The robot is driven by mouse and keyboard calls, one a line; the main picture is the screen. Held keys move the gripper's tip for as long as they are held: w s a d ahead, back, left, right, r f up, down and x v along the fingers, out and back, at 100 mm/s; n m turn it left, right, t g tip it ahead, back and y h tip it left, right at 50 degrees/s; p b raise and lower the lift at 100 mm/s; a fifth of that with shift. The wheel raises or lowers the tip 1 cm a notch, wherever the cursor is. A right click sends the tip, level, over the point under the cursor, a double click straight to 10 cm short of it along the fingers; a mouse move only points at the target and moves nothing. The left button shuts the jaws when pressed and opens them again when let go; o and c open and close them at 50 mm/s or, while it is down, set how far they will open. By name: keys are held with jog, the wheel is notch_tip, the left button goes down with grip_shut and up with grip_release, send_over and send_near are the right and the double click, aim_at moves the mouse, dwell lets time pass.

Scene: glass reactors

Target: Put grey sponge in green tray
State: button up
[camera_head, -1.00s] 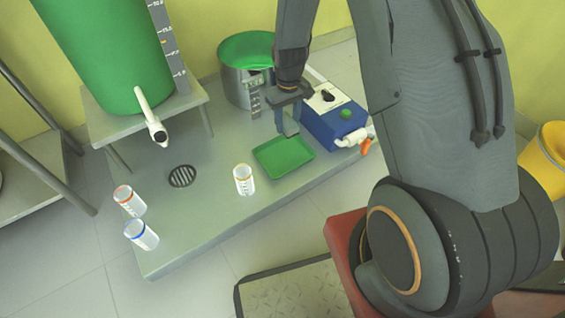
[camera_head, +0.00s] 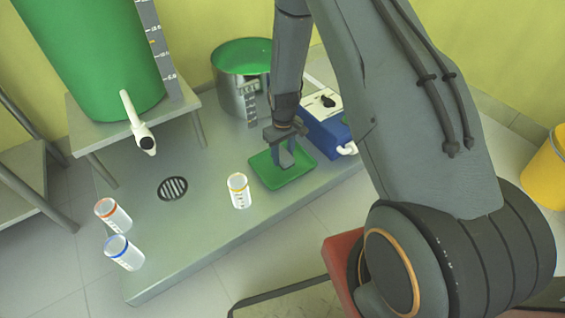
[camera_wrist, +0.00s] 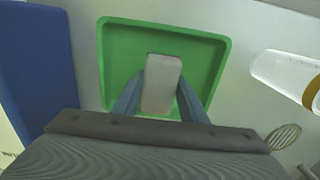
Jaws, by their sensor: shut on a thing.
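The green tray (camera_head: 297,174) lies flat on the grey platform. My gripper (camera_head: 285,160) points down over the tray. In the wrist view the grey sponge (camera_wrist: 161,84) is a light grey block between the two fingers of my gripper (camera_wrist: 161,95). The fingers are shut on the sponge's sides. The sponge appears inside the outline of the green tray (camera_wrist: 104,60). I cannot tell whether it touches the tray floor. In the head view the sponge is largely hidden by the gripper.
A yellow-ringed beaker (camera_head: 238,191) stands left of the tray. A blue box (camera_head: 325,138) is close behind it to the right, and a metal pot (camera_head: 242,90) stands behind. Red-ringed (camera_head: 113,215) and blue-ringed (camera_head: 124,253) beakers stand front left, near a drain (camera_head: 173,188).

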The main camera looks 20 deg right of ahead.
aim_at(283, 161)
jog(key=shift+f+b, duration=0.5)
jog(key=shift+f, duration=0.9)
jog(key=o, duration=1.1)
jog(key=shift+f, duration=0.15)
